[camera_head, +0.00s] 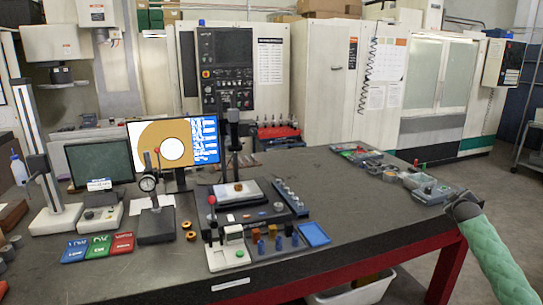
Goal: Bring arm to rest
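A green-sleeved arm of mine enters from the lower right, and its dark grey end (463,208) reaches the right edge of the dark table (345,205). Small grey items lie just beyond that end, and I cannot make out gripper fingers among them. Whether anything is held there does not show. My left arm and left gripper are not in view.
Left on the table stand a monitor (207,140), a dial gauge stand (156,222) and blue, green and red trays (98,246). A white fixture (229,250) stands near the front edge. Grey parts (430,192) crowd the right corner. The table's centre-right is clear.

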